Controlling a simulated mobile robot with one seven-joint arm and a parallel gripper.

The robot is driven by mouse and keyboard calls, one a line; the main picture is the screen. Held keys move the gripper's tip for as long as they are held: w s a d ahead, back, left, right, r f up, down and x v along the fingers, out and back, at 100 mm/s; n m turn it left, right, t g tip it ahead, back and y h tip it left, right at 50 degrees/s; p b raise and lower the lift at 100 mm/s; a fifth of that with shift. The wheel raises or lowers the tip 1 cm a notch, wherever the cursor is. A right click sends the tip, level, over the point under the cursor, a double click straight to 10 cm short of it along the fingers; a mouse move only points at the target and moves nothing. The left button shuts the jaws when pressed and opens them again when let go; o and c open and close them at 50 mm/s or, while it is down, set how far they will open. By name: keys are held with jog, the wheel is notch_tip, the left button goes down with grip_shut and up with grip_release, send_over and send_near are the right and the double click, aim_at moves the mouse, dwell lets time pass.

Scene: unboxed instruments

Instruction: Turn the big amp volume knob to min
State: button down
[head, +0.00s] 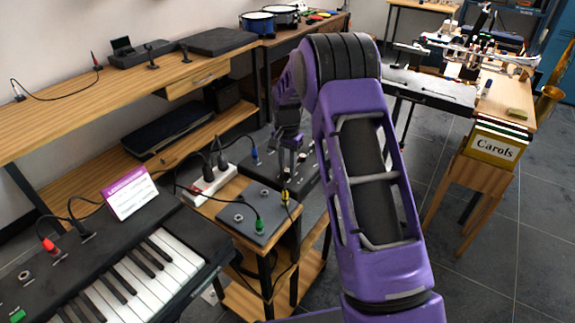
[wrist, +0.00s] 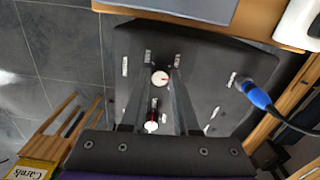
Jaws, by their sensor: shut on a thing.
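The big amp (head: 256,172) is a dark box with knobs and a blue plug on its top, beyond the small wooden stand in the head view. My gripper (head: 286,178) reaches down onto it. In the wrist view the amp's dark top (wrist: 215,65) fills the middle. A round white knob with a red mark (wrist: 160,78) sits between the fingers of my gripper (wrist: 162,60), which is shut on it. A second white knob with a red mark (wrist: 152,126) lies nearer the gripper's base. The labels are too small to read.
A blue plug and cable (wrist: 258,96) stand at the amp's right in the wrist view. A white power strip (head: 212,183) and a dark pedal with a green plug (head: 250,215) are beside the amp. A keyboard (head: 130,270) stands at front left. Floor shows at right.

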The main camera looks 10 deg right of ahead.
jog(key=n, duration=0.4)
jog(key=shift+r+n, duration=0.1)
jog(key=shift+n, duration=0.2)
jog(key=n+p, duration=0.1)
jog(key=n, duration=0.2)
jog(key=shift+n, duration=0.4)
jog(key=n, duration=0.4)
jog(key=shift+p, duration=0.3)
jog(key=n, duration=0.4)
jog(key=n+p, duration=0.1)
jog(key=n, duration=0.3)
jog(key=shift+n, duration=0.3)
jog(key=n+p, duration=0.1)
jog(key=n, duration=0.4)
jog(key=c, duration=0.7)
grip_release()
